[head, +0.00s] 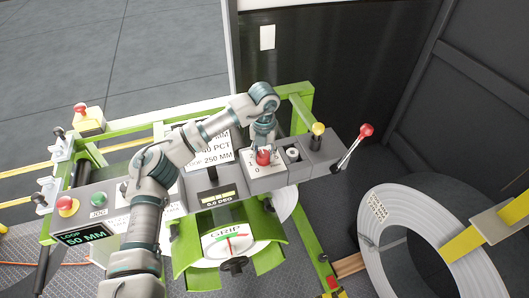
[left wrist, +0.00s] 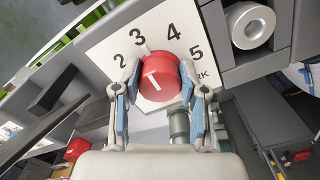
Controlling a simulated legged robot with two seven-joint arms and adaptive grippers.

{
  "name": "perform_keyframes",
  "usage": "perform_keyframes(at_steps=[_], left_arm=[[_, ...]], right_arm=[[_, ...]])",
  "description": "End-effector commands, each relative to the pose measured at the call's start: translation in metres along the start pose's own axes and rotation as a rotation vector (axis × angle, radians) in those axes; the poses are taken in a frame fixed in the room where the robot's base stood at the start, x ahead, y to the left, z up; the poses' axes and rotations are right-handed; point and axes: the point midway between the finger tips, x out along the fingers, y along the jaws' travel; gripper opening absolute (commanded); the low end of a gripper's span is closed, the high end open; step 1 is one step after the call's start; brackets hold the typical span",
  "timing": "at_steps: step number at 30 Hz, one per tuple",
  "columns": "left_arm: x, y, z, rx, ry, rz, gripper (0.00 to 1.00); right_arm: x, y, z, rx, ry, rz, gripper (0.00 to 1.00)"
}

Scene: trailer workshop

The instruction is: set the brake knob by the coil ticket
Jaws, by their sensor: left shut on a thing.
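The red brake knob (head: 263,157) sits on a white dial plate (head: 252,170) on the console. In the left wrist view the knob (left wrist: 160,82) shows a white mark on its face, and a small white pointer shows at its rim near the 3. The numbers 2 to 5 are readable. My left gripper (head: 262,146) comes down over the knob; in the wrist view its fingers (left wrist: 163,100) are shut on the knob's two sides. The coil ticket (head: 377,206) is on the grey coil (head: 374,233); its text is too small to read. My right gripper is not in view.
A GRIP gauge (head: 229,240) is in front.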

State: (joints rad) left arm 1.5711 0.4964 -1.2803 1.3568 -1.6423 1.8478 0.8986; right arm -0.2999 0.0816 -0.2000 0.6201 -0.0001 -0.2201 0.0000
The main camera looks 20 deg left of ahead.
Motion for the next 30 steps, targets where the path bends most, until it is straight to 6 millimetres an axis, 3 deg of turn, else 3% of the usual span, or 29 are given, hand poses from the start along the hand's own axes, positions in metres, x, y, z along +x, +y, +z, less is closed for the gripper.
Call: perform_keyframes(at_steps=[16,17,19,30], left_arm=[[0.0005,-0.0001,0.0000,-0.022,0.000,-0.001,0.07],[0.0005,-0.0001,0.0000,-0.022,0.000,0.000,0.49],[0.0005,-0.0001,-0.0001,-0.022,0.000,0.000,0.67],[-0.0041,-0.0003,0.0001,-0.021,-0.001,0.000,0.67]], right_arm=[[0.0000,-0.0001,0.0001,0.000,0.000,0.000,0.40],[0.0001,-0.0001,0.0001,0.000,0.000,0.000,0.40],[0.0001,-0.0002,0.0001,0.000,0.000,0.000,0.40],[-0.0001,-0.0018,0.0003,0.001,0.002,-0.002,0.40]])
